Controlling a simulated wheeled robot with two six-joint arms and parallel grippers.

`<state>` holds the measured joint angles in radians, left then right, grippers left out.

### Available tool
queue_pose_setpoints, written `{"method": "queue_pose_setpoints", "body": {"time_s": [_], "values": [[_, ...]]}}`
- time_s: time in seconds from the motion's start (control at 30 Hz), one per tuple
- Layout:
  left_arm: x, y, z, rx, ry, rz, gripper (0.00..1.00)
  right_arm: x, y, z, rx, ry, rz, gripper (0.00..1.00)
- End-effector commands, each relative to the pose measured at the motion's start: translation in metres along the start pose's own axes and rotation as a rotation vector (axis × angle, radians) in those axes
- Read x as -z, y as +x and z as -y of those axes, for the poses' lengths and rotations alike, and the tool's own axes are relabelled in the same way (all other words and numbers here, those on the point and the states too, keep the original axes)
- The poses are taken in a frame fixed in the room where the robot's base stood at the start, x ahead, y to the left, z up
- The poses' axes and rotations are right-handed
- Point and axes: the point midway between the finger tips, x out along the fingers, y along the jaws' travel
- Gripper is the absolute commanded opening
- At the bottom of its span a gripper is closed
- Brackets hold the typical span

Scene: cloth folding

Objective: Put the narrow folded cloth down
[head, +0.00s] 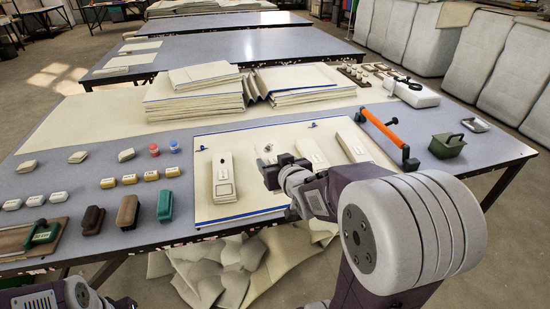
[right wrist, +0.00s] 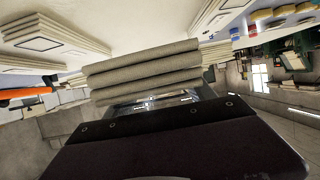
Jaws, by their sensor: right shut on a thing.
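My right gripper (head: 272,174) is over the front middle of the cream sheet with blue edges (head: 245,207). It is shut on the narrow folded cloth (right wrist: 145,70), whose grey-beige layered folds fill the middle of the right wrist view. In the head view only a small part of this cloth (head: 268,149) shows beyond the gripper. I cannot tell whether it touches the sheet. A similar folded cloth (head: 224,178) lies to its left; two more (head: 312,150) (head: 355,145) lie to its right. My left gripper (head: 112,302) shows only partly at the bottom left; its jaws are unclear.
Large cloth stacks (head: 195,95) (head: 295,85) stand behind the sheet. An orange-barred tool (head: 384,130) and a green box (head: 446,146) are on the right. Brushes (head: 127,211) and several small blocks (head: 130,179) sit on the left. Loose cloth (head: 225,268) lies below the table's front edge.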

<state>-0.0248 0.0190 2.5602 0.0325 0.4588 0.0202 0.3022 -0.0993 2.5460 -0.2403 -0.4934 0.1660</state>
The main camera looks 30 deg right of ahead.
Motion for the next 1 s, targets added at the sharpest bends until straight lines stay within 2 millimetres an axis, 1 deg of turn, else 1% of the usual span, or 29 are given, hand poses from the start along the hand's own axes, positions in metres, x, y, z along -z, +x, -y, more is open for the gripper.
{"method": "queue_pose_setpoints", "body": {"time_s": [0.1,0.27,0.37,0.47,0.57,0.67,0.7,0.77,0.8,0.87,0.9,1.0], "values": [[0.0,0.004,0.0,0.0,0.0,0.0,0.36,0.0,-0.006,0.002,0.0,-0.001,-0.002,0.2],[0.0,0.003,0.0,0.0,0.0,0.0,0.36,0.002,-0.009,0.002,0.0,-0.001,0.0,0.2],[0.001,-0.006,0.0,0.0,0.0,0.0,0.36,0.009,-0.012,0.002,0.0,0.0,0.0,0.2],[0.003,-0.026,-0.001,0.0,0.0,0.0,0.36,0.028,-0.019,0.002,0.0,0.0,0.0,0.2],[0.006,-0.057,-0.001,0.0,0.0,0.0,0.36,0.057,-0.031,0.002,0.0,0.0,-0.001,0.2],[0.01,-0.097,-0.002,0.0,0.0,0.0,0.36,0.094,-0.046,0.002,0.0,0.0,-0.001,0.2],[0.012,-0.114,-0.002,0.0,0.0,0.0,0.36,0.11,-0.053,0.002,0.0,0.0,-0.001,0.2],[0.015,-0.141,-0.003,0.0,0.0,-0.001,0.36,0.135,-0.063,0.002,0.0,0.0,0.0,0.2],[0.017,-0.158,-0.003,0.0,0.0,-0.001,0.36,0.15,-0.07,0.002,0.0,0.0,0.0,0.2],[0.019,-0.183,-0.004,0.0,0.0,-0.001,0.36,0.173,-0.079,0.002,0.0,0.0,0.0,0.2],[0.021,-0.199,-0.004,0.0,0.0,-0.001,0.36,0.189,-0.086,0.002,0.0,0.0,0.0,0.2],[0.024,-0.232,-0.004,0.0,0.0,-0.001,0.36,0.219,-0.098,0.002,0.0,0.0,0.0,0.2]]}}
